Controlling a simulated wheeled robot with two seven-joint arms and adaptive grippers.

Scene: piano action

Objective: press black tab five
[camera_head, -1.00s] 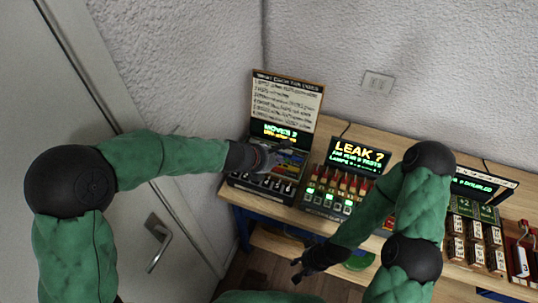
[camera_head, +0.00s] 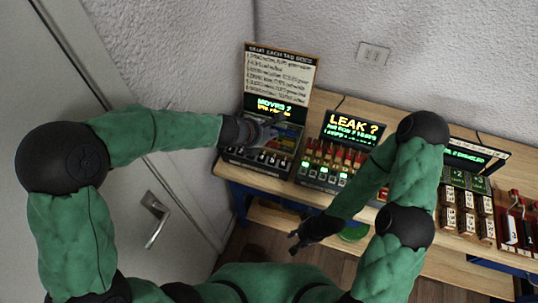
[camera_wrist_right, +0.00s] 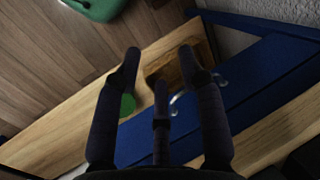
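The tab device (camera_head: 256,168) stands at the left end of the bench, with a row of dark tabs along its front and coloured strips behind. Its lit display (camera_head: 270,107) reads "MOVES ?" with a smaller yellow line below. Individual tab numbers are too small to read. My left gripper (camera_head: 270,130) is over the device's back part, behind the front row, and hides some of it. Contact and its finger opening cannot be told. My right gripper (camera_head: 296,241) is low in front of the bench; in the right wrist view (camera_wrist_right: 160,70) its fingers are apart and empty.
An instruction board (camera_head: 280,73) rises behind the device. To its right stand the "LEAK ?" device (camera_head: 325,165), wooden blocks (camera_head: 467,212) and a red-and-white device (camera_head: 515,232). A green stool (camera_head: 354,232) stands below. A grey door (camera_head: 60,90) is at left.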

